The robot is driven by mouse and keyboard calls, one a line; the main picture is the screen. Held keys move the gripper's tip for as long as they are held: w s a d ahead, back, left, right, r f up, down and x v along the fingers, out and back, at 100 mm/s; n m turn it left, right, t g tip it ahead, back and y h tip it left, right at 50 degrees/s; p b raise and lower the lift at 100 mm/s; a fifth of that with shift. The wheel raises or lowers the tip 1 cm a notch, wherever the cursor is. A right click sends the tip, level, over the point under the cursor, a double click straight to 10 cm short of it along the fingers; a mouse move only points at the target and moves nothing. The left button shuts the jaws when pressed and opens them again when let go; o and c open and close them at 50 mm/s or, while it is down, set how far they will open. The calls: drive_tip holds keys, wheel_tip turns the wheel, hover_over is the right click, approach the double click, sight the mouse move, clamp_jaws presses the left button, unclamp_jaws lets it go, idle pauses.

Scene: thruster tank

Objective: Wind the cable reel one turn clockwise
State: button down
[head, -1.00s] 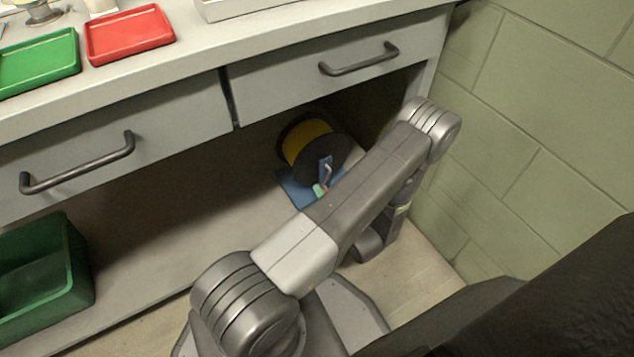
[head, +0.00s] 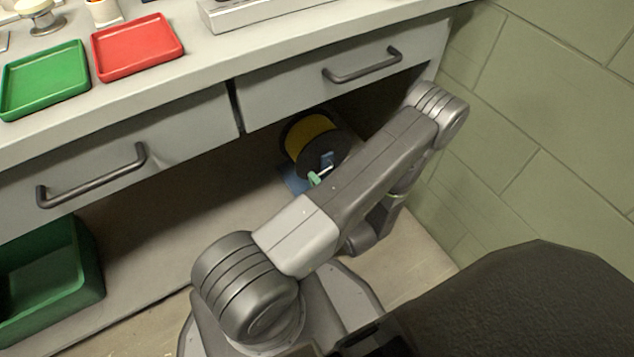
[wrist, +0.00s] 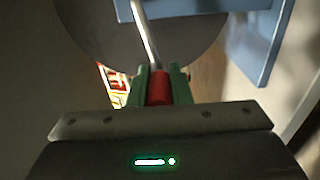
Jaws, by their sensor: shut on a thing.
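The cable reel (head: 307,132), a yellow drum between dark round flanges, stands on a blue base (head: 295,180) in the recess under the bench. Its crank (head: 326,164) is on the near flange. In the wrist view a metal crank rod (wrist: 146,38) runs down to a red handle (wrist: 159,88) in front of the grey flange (wrist: 185,45). My gripper (wrist: 158,82) has green fingers on both sides of the red handle and is shut on it. In the head view only a green fingertip shows beside the crank; my arm hides the rest.
Drawers with dark handles (head: 362,66) overhang the reel. A green block wall (head: 560,120) stands to the right. A green bin (head: 85,265) is at lower left. Red (head: 137,47) and green (head: 45,78) trays lie on the bench top.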

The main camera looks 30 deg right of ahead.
drive_tip(key=shift+r+m+p, duration=0.35)
drive_tip(key=shift+r+m, duration=0.3)
drive_tip(key=shift+m, duration=0.35)
drive_tip(key=c, duration=1.3)
unclamp_jaws()
drive_tip(key=s+p, duration=0.1)
drive_tip(key=s, duration=0.3)
drive_tip(key=s+p, duration=0.1)
drive_tip(key=s, duration=0.4)
drive_tip(key=s+d+p, duration=0.1)
drive_tip(key=s, duration=0.3)
drive_tip(key=shift+s, duration=0.35)
